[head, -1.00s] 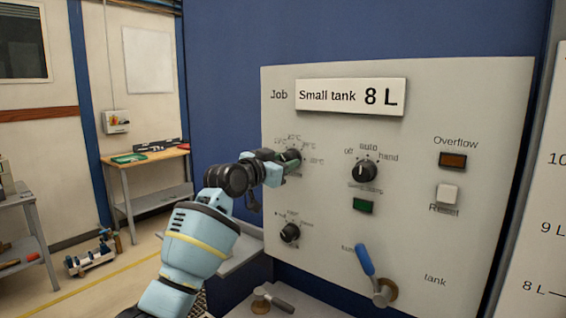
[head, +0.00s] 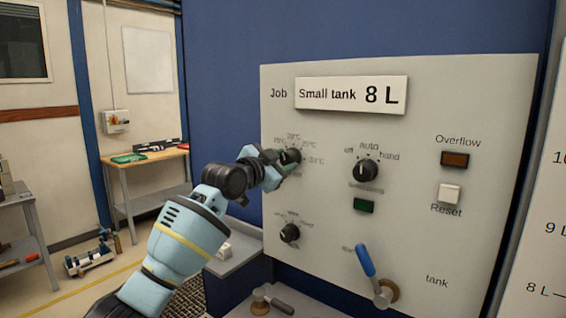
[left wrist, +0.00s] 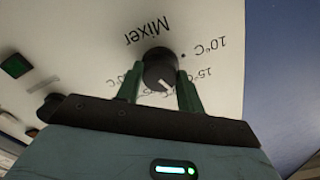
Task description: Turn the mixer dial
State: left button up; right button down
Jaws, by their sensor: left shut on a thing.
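The mixer dial (head: 294,156) is a black round knob at the upper left of the grey panel, with temperature labels around it. In the left wrist view the dial (left wrist: 157,66) shows from close up, with "Mixer" printed beside it upside down and 10°C and 15°C labels nearby. Its white line points downward and slightly right in that picture. My left gripper (head: 284,158) is shut on the dial. Its two green fingers (left wrist: 158,84) lie on either side of the knob. My right gripper is not in view.
The panel also has an off/auto/hand knob (head: 366,170), a green button (head: 363,205), a lower black knob (head: 290,232), a blue-handled lever (head: 366,262), a Reset button (head: 449,192) and an Overflow lamp (head: 454,158). A sign (head: 350,95) reads "Small tank 8 L".

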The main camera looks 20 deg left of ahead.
pick_arm(q)
jog(key=shift+m, duration=1.9)
jog(key=o, duration=1)
jog(key=shift+s, duration=0.15)
jog(key=shift+v, duration=3.8)
